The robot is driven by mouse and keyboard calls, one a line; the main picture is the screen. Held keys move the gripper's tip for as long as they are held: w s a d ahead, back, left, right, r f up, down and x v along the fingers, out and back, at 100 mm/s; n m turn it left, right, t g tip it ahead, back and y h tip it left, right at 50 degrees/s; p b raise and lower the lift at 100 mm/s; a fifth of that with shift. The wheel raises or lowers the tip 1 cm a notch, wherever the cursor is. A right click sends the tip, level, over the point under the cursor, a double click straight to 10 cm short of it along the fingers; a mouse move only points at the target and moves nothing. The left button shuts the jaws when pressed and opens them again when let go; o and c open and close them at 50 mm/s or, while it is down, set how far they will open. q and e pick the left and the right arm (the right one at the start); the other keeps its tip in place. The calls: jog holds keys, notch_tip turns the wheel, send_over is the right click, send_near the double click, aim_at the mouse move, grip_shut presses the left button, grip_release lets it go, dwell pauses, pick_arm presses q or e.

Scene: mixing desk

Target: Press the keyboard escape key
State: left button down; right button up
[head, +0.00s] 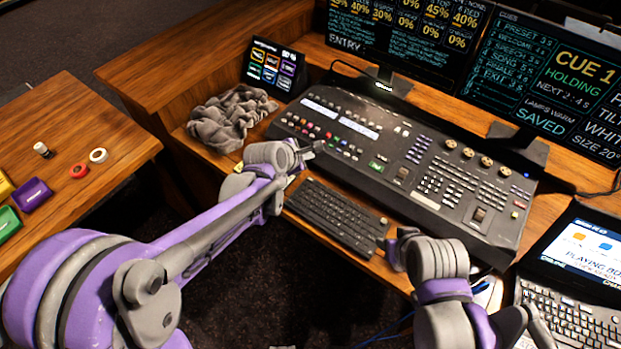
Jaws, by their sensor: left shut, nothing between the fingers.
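The black keyboard (337,217) lies on the desk's front edge, below the lighting console. Its keys are too small to tell apart, so I cannot pick out the escape key; the far left corner shows. My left gripper (308,150) is shut and empty. In the picture it is just above the keyboard's far left end, over the console's front left part. I cannot tell its height or any contact. My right gripper (394,254) is by the keyboard's right end; its fingers are small and partly hidden by its wrist, so its opening is unclear.
The large console (440,165) spans the desk behind the keyboard. A grey cloth (230,118) and a small touch screen (273,69) are at left. A laptop (585,265) is at right, and monitors (545,85) stand behind. A side table (75,125) holds small items.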

aim_at(311, 180)
pick_arm(q)
notch_tip(311, 180, down, 8)
jog(key=b, duration=0.4)
jog(key=shift+s+f, duration=0.1)
jog(key=shift+f+b, duration=0.3)
jog(key=shift+f, duration=0.05)
pick_arm(e)
notch_tip(311, 180, down, 6)
jog(key=s, duration=0.2)
jog(key=shift+s+f+g, duration=0.25)
jog(key=shift+s+g, duration=0.05)
jog(key=shift+s, duration=0.1)
jog(key=shift+w, duration=0.15)
dwell(0.8)
pick_arm(q)
jog(key=shift+f+b, duration=0.35)
pick_arm(e)
jog(key=shift+s+f, duration=0.25)
jog(key=shift+f, duration=0.25)
